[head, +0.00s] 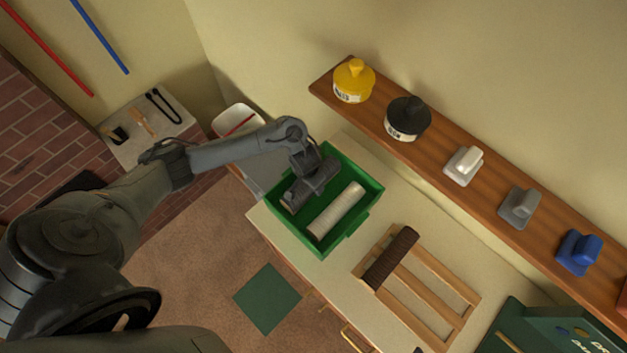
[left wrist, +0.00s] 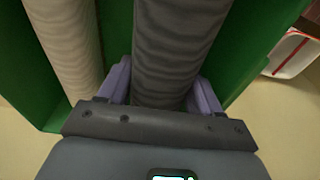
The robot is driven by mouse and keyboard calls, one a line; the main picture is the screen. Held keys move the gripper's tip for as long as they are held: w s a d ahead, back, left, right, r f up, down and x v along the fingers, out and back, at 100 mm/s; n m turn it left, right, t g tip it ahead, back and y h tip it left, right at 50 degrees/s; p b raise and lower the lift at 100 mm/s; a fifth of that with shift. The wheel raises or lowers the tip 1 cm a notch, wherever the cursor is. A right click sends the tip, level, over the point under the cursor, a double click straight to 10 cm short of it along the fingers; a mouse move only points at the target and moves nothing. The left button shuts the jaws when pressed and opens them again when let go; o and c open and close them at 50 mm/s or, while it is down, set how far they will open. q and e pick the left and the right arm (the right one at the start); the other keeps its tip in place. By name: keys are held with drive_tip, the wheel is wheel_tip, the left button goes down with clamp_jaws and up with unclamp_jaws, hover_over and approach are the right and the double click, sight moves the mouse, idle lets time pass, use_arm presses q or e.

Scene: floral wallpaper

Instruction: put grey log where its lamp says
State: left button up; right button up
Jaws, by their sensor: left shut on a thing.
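The grey log (left wrist: 180,50) is dark and ribbed, and runs between the two purple fingers of my left gripper in the left wrist view. My left gripper (head: 307,181) reaches down into the green crate (head: 372,186) and is shut on this log. In the head view the arm and gripper cover much of the log. A beige log (head: 337,211) lies beside it in the crate, and also shows in the left wrist view (left wrist: 68,45). I cannot make out a lit lamp. My right gripper is not in view.
A dark brown log (head: 391,258) lies across a wooden rack (head: 437,312) to the right. A wall shelf (head: 439,143) holds yellow and black pots and white, grey and blue pieces. A green box with coloured dots (head: 545,331) stands lower right. A white bin (head: 237,117) is behind the arm.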

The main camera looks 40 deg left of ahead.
use_arm(q)
drive_tip(key=shift+f+b, duration=0.5)
drive_tip(key=shift+f, duration=1.7)
drive_tip(key=shift+w, duration=0.1)
drive_tip(key=shift+f, duration=0.15)
drive_tip(key=o, duration=1.5)
